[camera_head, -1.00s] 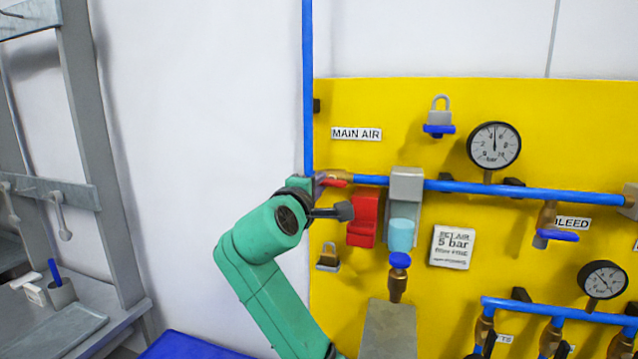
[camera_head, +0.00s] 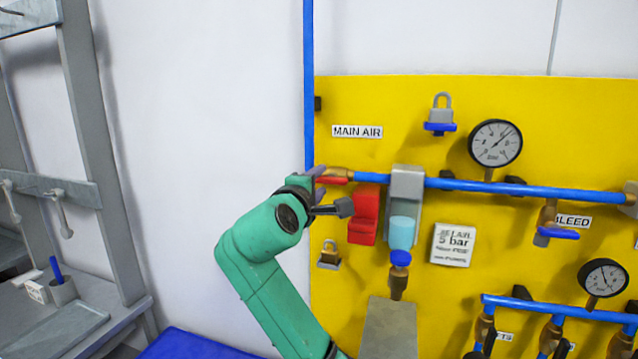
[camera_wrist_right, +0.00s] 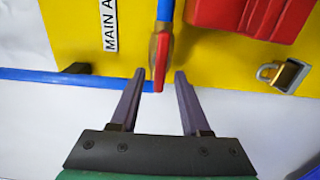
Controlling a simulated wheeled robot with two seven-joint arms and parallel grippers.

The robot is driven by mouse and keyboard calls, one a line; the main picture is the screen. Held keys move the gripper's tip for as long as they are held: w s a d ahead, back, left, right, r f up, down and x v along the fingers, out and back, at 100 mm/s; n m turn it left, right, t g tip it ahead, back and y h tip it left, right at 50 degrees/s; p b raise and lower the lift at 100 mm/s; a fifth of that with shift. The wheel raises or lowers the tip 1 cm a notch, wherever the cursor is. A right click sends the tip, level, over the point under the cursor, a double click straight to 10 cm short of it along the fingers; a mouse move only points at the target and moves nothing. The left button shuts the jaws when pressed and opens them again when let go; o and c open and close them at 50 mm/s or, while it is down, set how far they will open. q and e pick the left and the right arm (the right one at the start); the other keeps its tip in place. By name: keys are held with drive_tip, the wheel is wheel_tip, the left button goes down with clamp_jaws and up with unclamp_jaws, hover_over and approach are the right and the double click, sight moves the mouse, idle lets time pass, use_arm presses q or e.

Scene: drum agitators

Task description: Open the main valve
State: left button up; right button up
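The main valve has a brass body and a red lever handle (camera_head: 334,180). It sits on the blue pipe just below the MAIN AIR label (camera_head: 357,132). The handle lies nearly level, along the line of the pipe. In the right wrist view the red handle (camera_wrist_right: 161,62) points in between the fingers of my right gripper (camera_wrist_right: 159,78). The fingers are apart, with a gap on each side of the handle. In the head view my right gripper (camera_head: 321,181) is at the valve, its fingers partly hidden. My left gripper is out of view.
A red block (camera_head: 363,216) and a brass padlock (camera_head: 329,255) are close to the gripper. A grey and light-blue filter unit (camera_head: 402,233) hangs right of them. The upper gauge (camera_head: 495,143) points up and right. Plain wall is free at left.

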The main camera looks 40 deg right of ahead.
drive_tip(key=shift+s+a+f, duration=0.1)
drive_tip(key=shift+s+a, duration=0.1)
drive_tip(key=shift+a, duration=0.05)
drive_tip(key=b+v, duration=0.6)
drive_tip(key=v, duration=0.8)
drive_tip(key=shift+d, duration=0.1)
